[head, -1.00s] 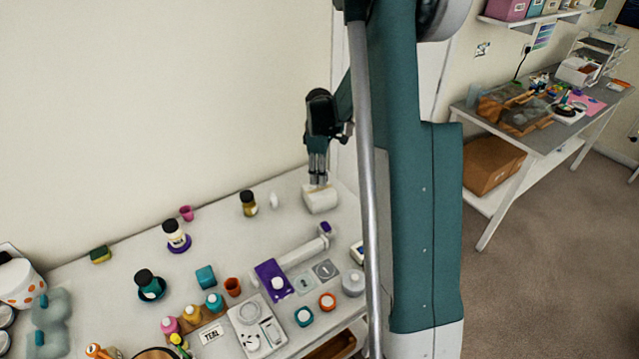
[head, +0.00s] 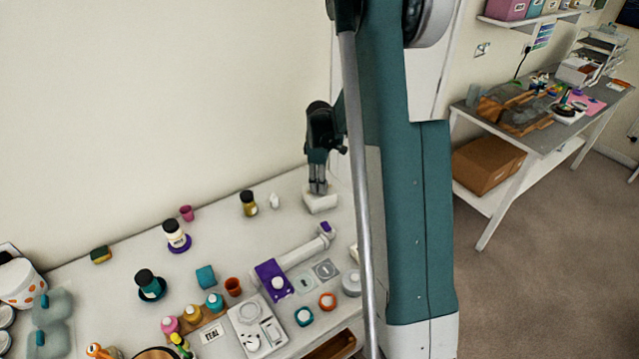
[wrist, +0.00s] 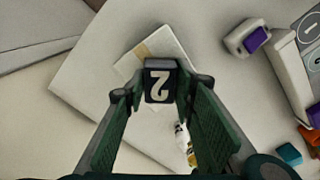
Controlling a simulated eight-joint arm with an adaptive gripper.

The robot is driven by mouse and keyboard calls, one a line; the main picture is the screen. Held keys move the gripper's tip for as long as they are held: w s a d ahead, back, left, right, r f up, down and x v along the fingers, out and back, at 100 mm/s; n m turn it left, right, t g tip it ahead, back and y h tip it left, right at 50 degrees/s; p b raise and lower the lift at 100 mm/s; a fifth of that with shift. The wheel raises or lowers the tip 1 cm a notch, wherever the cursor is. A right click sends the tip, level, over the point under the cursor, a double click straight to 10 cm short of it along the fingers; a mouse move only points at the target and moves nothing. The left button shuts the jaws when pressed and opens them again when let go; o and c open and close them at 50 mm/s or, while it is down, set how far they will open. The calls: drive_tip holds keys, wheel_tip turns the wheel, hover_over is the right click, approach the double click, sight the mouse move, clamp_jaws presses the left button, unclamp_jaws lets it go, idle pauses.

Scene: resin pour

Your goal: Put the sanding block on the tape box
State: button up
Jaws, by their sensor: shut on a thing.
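My gripper (head: 318,192) is shut on a small dark block marked with a white "2", which I take as the sanding block (wrist: 160,80). In the wrist view the block sits between the two green fingers (wrist: 160,93), its marked face toward the camera. A white box with a tan stripe, which I take as the tape box (wrist: 170,45), lies under the block. In the head view the box (head: 321,204) is at the far end of the bench, directly below my fingertips. Whether block and box touch I cannot tell; the fingers hide the block there.
An amber bottle (head: 248,205) and a small white bottle (head: 274,201) stand left of the box. A white tool with a purple end (head: 325,229) lies in front. Several cups and jars fill the nearer bench. The wall runs close behind.

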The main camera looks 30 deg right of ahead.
drive_tip(key=shift+f, duration=0.2)
drive_tip(key=o, duration=0.9)
drive_tip(key=shift+r, duration=0.25)
drive_tip(key=shift+r, duration=5.95)
